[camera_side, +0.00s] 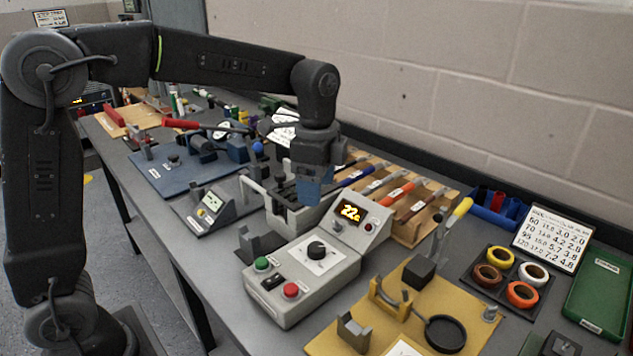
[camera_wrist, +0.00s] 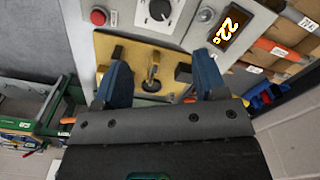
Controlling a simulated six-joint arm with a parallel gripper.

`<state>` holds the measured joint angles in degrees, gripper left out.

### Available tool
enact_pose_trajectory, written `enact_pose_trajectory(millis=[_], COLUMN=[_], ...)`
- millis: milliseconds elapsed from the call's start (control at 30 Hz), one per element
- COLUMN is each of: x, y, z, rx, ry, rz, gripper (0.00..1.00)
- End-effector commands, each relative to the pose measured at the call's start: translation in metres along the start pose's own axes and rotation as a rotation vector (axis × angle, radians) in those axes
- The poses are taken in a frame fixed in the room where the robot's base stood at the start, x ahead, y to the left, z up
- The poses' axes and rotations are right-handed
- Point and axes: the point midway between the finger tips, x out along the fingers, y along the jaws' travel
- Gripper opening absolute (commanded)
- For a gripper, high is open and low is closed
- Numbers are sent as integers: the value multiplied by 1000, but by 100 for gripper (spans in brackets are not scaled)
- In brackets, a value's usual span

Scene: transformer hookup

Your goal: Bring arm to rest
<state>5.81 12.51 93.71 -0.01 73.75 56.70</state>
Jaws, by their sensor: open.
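My gripper (camera_side: 312,186) hangs from my bent arm above the middle of the bench, over the grey control box with the lit display (camera_side: 350,212). In the wrist view its two blue fingers (camera_wrist: 161,82) are spread apart with nothing between them. The display, a black knob (camera_wrist: 160,10) and a red button (camera_wrist: 98,16) also show in that view. Past the fingers lies the yellow fixture plate (camera_wrist: 140,50). No part is held.
A wooden rack (camera_side: 415,228) of colored-handled tools stands behind the box. A yellow plate (camera_side: 330,339) with a lever fixture, colored tape rings (camera_side: 523,294) and a green case (camera_side: 600,298) lie to the right. A blue plate (camera_side: 160,178) with fixtures lies left. A wall runs behind.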

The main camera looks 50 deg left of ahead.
Motion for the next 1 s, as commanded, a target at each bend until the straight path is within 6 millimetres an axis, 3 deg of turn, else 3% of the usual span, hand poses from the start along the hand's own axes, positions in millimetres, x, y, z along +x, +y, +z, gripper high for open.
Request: enact_pose_trajectory(millis=[233, 467, 733, 1000], x=[-13, -33, -19, -2], y=[16, 72, 134, 159], z=[16, 64, 112, 129], rx=[-104, -461, -875, -1061], ry=[31, 152, 339, 439], rz=[-43, -157, -248, -269], gripper=[65, 65, 65, 65])
